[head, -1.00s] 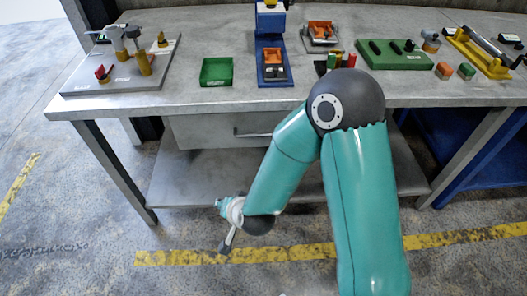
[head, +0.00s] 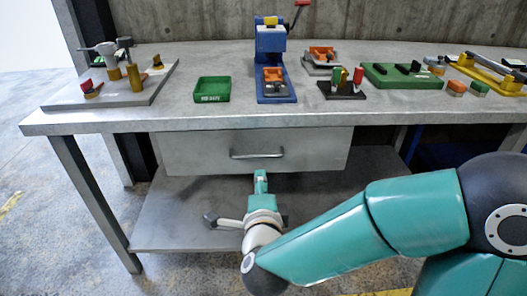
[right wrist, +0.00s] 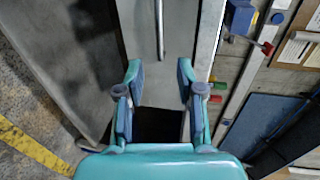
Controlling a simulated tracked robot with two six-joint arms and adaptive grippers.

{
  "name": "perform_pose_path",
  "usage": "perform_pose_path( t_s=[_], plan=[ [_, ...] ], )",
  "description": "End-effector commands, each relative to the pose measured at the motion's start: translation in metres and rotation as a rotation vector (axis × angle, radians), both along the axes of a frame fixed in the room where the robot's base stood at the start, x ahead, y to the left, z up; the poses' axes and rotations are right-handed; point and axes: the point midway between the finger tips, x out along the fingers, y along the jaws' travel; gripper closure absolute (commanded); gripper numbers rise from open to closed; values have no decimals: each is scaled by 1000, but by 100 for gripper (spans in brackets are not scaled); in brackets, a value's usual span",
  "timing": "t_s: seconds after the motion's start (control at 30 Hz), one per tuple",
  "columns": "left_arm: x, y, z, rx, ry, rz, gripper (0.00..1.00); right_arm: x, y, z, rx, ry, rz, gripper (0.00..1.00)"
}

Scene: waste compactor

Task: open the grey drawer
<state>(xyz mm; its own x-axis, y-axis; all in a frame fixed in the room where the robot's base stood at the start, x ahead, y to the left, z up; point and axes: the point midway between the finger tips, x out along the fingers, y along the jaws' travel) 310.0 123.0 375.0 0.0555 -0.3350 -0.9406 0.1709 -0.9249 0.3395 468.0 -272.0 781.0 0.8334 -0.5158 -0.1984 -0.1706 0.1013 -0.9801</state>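The grey drawer (head: 190,154) sits under the workbench top and looks closed, its front below the bench edge. Its metal bar handle (head: 257,154) is at the middle of the front. In the right wrist view the handle (right wrist: 159,32) runs upright in the picture, beyond the fingertips and roughly centred between them. My right gripper (head: 260,190) is just below and in front of the handle, apart from it. In the right wrist view my right gripper (right wrist: 159,75) is open, with nothing between its fingers. My left gripper is not in view.
The grey workbench (head: 330,112) carries a green tray (head: 212,90), a blue press (head: 271,50) and a green block holder (head: 400,76). A lower shelf (head: 180,215) lies beneath the drawer. A bench leg (head: 95,200) stands at the left.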

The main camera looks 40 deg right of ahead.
Motion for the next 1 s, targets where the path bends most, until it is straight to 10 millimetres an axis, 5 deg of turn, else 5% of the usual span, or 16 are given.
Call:
perform_pose_path(
  t_s=[0.1,0.6,1.0],
  plan=[
    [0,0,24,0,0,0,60,10,-8,0,4,12,1,63],
    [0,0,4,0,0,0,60,100,-63,-28,5,5,2,63],
    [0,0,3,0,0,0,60,125,-77,-33,4,5,5,63]
  ],
)
